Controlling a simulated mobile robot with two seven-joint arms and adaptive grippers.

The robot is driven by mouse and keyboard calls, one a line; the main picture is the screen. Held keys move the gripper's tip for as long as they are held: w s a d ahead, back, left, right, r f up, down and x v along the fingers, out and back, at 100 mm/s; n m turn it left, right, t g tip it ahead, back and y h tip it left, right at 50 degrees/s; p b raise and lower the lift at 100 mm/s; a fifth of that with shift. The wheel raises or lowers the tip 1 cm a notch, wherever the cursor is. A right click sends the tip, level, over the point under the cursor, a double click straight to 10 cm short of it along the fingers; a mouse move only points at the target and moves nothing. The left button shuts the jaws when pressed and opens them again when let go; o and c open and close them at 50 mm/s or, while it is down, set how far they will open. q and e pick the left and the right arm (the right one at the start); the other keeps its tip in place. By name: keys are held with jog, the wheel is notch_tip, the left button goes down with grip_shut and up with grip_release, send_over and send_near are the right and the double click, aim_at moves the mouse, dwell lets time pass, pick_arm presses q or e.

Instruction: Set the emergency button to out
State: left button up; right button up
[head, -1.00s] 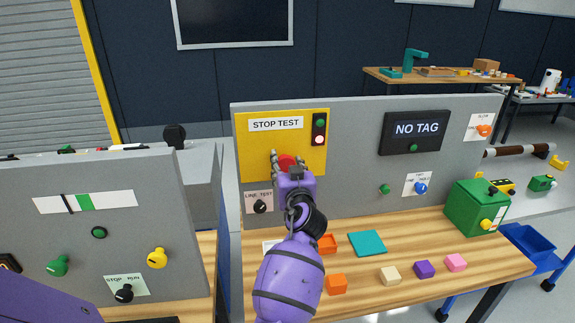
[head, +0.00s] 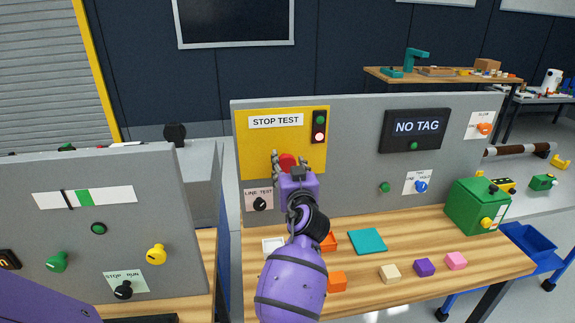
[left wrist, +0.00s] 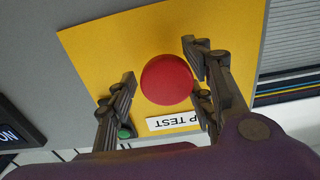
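The red emergency button (head: 287,160) sits on the yellow panel (head: 255,145) below the STOP TEST label (head: 275,121). My left gripper (head: 289,162) is in front of it and hides its lower part in the head view. In the left wrist view the round button (left wrist: 167,79) shows face-on between the spread fingers of my left gripper (left wrist: 160,60). One finger is well clear of it on the left; the other is close to its right edge, and I cannot tell whether it touches. I cannot tell how far the button stands out. My right gripper is not in view.
A lamp box with a green lamp above a glowing pinkish lamp (head: 320,137) is right of the button. A black LINE TEST knob (head: 260,204) is below left. The wooden bench (head: 440,273) holds several coloured blocks and a green box (head: 477,207).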

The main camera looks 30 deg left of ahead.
pick_arm(q)
jog(key=shift+s, duration=0.1)
jog(key=v, duration=1.2)
jog(key=shift+d+f, duration=0.1)
dwell(0.3)
